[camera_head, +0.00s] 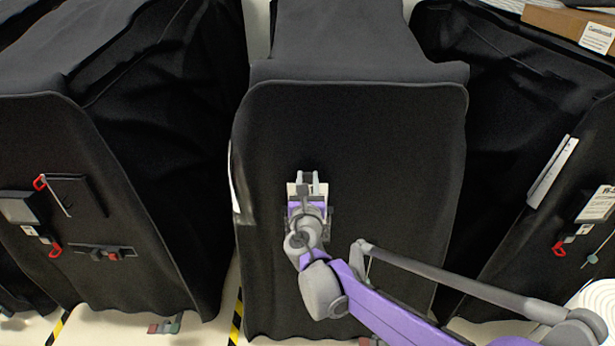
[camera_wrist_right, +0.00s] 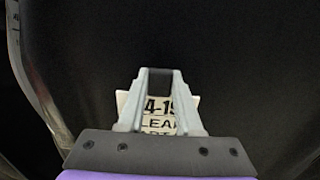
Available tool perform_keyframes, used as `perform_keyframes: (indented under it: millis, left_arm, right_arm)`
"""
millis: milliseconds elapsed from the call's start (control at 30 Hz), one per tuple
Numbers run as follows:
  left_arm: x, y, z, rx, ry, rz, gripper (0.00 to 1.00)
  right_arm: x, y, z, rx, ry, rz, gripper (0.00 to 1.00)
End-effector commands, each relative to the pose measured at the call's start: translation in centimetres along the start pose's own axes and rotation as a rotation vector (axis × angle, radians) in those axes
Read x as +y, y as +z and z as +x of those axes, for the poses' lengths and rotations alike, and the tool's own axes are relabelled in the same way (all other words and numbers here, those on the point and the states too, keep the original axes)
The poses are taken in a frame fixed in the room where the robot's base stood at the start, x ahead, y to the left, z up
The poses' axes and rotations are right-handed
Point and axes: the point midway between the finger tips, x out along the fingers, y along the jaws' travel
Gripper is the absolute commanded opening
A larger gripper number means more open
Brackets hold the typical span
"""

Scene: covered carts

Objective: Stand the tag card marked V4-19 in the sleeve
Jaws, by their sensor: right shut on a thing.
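My right gripper (camera_head: 307,178) is in front of the dark front of the middle covered cart. It is shut on the white tag card (camera_wrist_right: 188,103), whose print reads "4-19" with partly covered lettering below. In the head view a pale edge of the card (camera_head: 291,188) shows beside the fingers. The fingers (camera_wrist_right: 160,98) cover part of the card in the right wrist view. I cannot make out the sleeve on the middle cart; my gripper and wrist hide part of the cart's front. My left gripper is not in view.
The middle cart (camera_head: 400,150) has a black cover. The left cart (camera_head: 130,240) carries a dark holder with a grey face (camera_head: 18,209) and red hooks (camera_head: 40,182). The right cart carries a white printed card (camera_head: 598,204). A cardboard box (camera_head: 560,22) is at top right.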

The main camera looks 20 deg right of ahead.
Motion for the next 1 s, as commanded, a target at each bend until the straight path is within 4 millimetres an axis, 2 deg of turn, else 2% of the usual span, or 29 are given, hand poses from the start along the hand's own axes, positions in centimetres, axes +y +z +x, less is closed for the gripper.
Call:
perform_keyframes:
  millis: [433, 1000]
  left_arm:
    - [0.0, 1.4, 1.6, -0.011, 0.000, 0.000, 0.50]
    - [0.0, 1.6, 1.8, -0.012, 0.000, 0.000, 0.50]
  right_arm:
    - [0.0, -3.0, 0.0, 0.000, 0.000, -0.001, 0.00]
    - [0.0, -3.5, 0.0, 0.000, 0.000, 0.000, 0.00]
